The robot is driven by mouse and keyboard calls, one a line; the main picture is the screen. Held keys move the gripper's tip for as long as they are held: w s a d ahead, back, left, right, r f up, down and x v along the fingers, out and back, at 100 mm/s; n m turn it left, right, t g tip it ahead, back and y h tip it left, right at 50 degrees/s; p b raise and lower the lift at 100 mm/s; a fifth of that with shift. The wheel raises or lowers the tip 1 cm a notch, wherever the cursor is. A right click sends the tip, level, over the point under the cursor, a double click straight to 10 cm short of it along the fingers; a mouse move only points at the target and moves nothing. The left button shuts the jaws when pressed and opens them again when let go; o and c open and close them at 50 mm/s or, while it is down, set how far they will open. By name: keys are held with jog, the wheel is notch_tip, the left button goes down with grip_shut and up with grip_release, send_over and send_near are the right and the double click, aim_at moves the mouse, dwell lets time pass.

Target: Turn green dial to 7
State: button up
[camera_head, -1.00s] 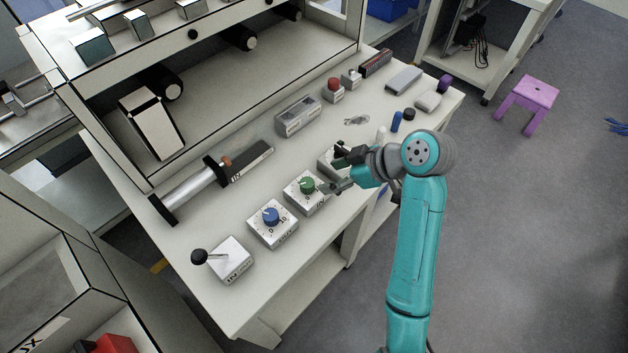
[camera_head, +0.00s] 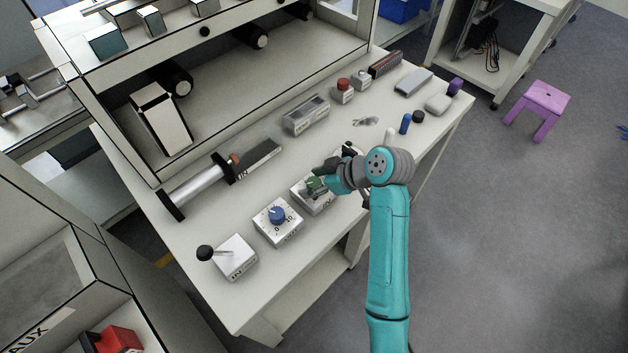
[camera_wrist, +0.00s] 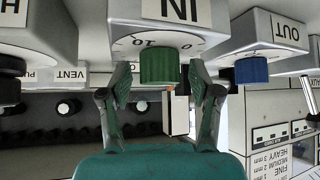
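The green dial (camera_head: 314,184) sits on a light box (camera_head: 311,205) on the bench, partly hidden by my gripper. In the wrist view, which looks upside down, the green dial (camera_wrist: 160,66) hangs from its box (camera_wrist: 170,24) with an IN label and the numbers 10 and 0 by its base. The dial's pointer setting cannot be read. My gripper (camera_wrist: 160,84) is open, with one finger on each side of the dial and small gaps visible. In the head view my gripper (camera_head: 322,180) is at the dial from the right.
A box with a blue dial (camera_head: 277,213) stands close on the left; this blue dial (camera_wrist: 251,70) is also in the wrist view. A lever with a black knob (camera_head: 205,253) is further left. A cylinder (camera_head: 196,187) lies behind. Bench front edge is near.

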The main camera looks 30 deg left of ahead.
jog(key=c, duration=1.1)
jog(key=shift+o, duration=0.2)
jog(key=shift+m, duration=0.3)
jog(key=m+t, duration=0.3)
jog(key=shift+s+h, duration=0.15)
jog(key=shift+h, duration=0.15)
jog(key=m+t+h, duration=0.1)
jog(key=m, duration=0.1)
jog(key=m+t, duration=0.2)
jog(key=shift+m+h, duration=0.4)
jog(key=m+t+h, duration=0.2)
jog(key=m, duration=0.2)
jog(key=shift+m+h, duration=0.3)
jog(key=shift+h, duration=0.1)
jog(key=shift+m+t+h, duration=0.5)
jog(key=shift+m+h, duration=1)
jog(key=shift+m, duration=0.5)
